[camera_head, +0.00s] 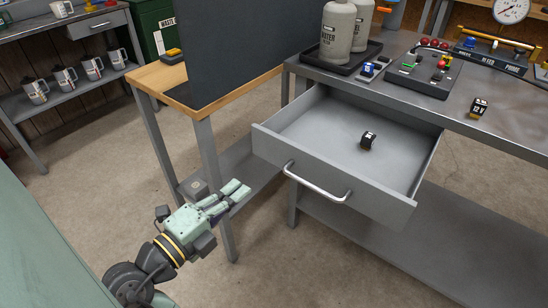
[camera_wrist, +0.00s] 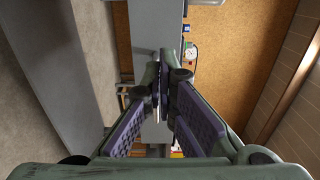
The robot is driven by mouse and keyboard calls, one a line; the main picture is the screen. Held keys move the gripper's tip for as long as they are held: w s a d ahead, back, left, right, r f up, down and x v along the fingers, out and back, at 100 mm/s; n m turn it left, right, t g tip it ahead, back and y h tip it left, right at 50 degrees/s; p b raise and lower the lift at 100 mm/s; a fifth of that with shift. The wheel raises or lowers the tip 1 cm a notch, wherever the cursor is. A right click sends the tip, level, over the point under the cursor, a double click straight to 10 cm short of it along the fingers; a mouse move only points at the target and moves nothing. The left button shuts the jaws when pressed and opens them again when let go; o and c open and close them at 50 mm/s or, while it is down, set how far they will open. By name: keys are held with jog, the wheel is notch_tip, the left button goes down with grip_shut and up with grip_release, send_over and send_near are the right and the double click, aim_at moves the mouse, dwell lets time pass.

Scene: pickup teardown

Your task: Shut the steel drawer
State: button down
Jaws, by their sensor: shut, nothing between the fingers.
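The steel drawer (camera_head: 345,192) under the right bench stands pulled well out in the head view, its inside open to view. A curved bright handle (camera_head: 316,183) runs across its front face. A small black block (camera_head: 368,141) with a pale mark lies inside on the drawer floor. My gripper (camera_head: 243,189) is left of the drawer front, apart from the handle. Its fingers are shut and hold nothing. In the wrist view the purple-padded fingers (camera_wrist: 163,70) come together at the tips.
A wood-topped table (camera_head: 152,78) with a dark upright panel (camera_head: 235,45) stands left of the drawer. The bench top (camera_head: 425,110) carries grey cylinders (camera_head: 338,32), a control box (camera_head: 420,75) and a 12 V block (camera_head: 477,108). Bare floor (camera_head: 270,265) lies in front of the drawer.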

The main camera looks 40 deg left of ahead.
aim_at(282, 154)
jog(key=w+p, duration=0.2)
jog(key=w, duration=0.3)
jog(key=w+p, duration=0.2)
jog(key=w, duration=0.4)
jog(key=shift+d+r+p, duration=0.2)
jog(key=shift+p, duration=0.1)
jog(key=shift+w+f, duration=0.15)
jog(key=shift+w, duration=0.35)
jog(key=shift+w, duration=0.1)
jog(key=shift+w+f, duration=0.1)
jog(key=shift+w, duration=0.1)
jog(key=w+b, duration=0.5)
jog(key=w, duration=0.3)
jog(key=w+b, duration=0.5)
jog(key=w, duration=0.4)
jog(key=w+d+b, duration=0.1)
jog(key=w+b, duration=0.4)
jog(key=w, duration=0.3)
jog(key=shift+w, duration=0.8)
jog(key=shift+r, duration=0.2)
